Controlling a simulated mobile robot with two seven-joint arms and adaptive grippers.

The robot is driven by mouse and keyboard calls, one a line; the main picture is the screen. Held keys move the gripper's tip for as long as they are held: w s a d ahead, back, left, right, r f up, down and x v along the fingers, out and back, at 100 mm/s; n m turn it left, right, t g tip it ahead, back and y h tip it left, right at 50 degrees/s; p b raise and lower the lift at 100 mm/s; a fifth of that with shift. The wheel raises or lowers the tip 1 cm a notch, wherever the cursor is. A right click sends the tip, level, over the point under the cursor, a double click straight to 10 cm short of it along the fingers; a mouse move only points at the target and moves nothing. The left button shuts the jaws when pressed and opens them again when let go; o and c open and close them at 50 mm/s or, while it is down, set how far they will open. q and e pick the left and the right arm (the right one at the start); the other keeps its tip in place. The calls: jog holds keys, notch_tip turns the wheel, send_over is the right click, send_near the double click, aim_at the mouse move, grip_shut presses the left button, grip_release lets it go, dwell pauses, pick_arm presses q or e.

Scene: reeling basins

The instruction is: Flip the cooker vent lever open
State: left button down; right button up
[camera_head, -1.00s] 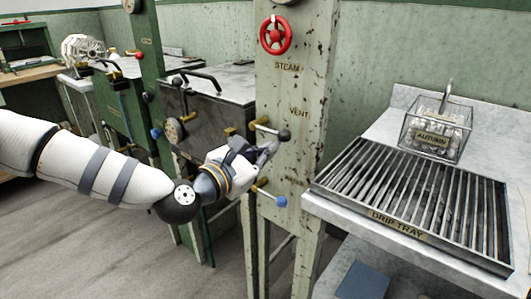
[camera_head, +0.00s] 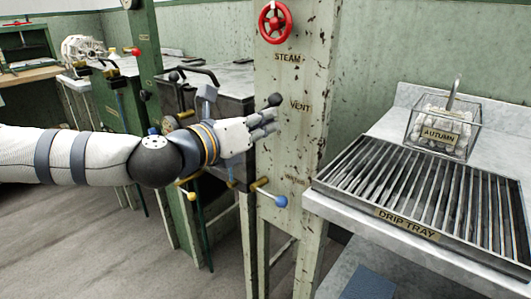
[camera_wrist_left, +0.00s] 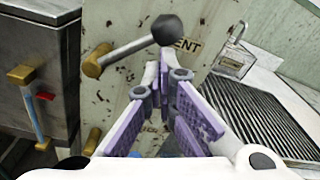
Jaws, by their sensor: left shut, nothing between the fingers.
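The vent lever has a grey rod, a brass pivot and a black ball knob (camera_head: 274,100). It sits on the pale chipped green post beside the VENT label (camera_head: 300,106). In the head view my gripper hides most of the rod. In the left wrist view the vent lever (camera_wrist_left: 128,49) slants up to the right from its pivot, knob at the upper end. My left gripper (camera_head: 272,124) is shut and empty, its fingertips just below the knob. In the left wrist view the fingertips (camera_wrist_left: 163,62) also lie under the knob; contact is unclear. My right gripper is out of view.
A red steam wheel (camera_head: 275,22) is above on the post. A lever with a blue knob (camera_head: 281,201) is below. To the right, a drip tray (camera_head: 408,228) and an AUTUMN basket (camera_head: 440,135) occupy the counter. A dark basin (camera_head: 225,90) stands behind my arm.

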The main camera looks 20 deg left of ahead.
aim_at(268, 104)
pick_arm(q)
jog(key=n+b, duration=0.1)
jog(key=a+r+n, duration=0.1)
jog(key=n, duration=0.1)
jog(key=r+n+b, duration=0.1)
jog(key=n, duration=0.1)
jog(key=shift+w+a+r+h+b, duration=0.2)
jog(key=shift+w+a+h+b, duration=0.1)
jog(key=shift+w+a, duration=0.1)
jog(key=shift+w+a+r+n+b, duration=0.2)
jog(key=shift+a+r+n+b, duration=0.3)
jog(key=shift+a+r+n, duration=0.3)
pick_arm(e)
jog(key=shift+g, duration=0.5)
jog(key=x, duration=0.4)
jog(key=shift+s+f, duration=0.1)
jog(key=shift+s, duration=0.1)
pick_arm(q)
jog(key=shift+f, duration=0.1)
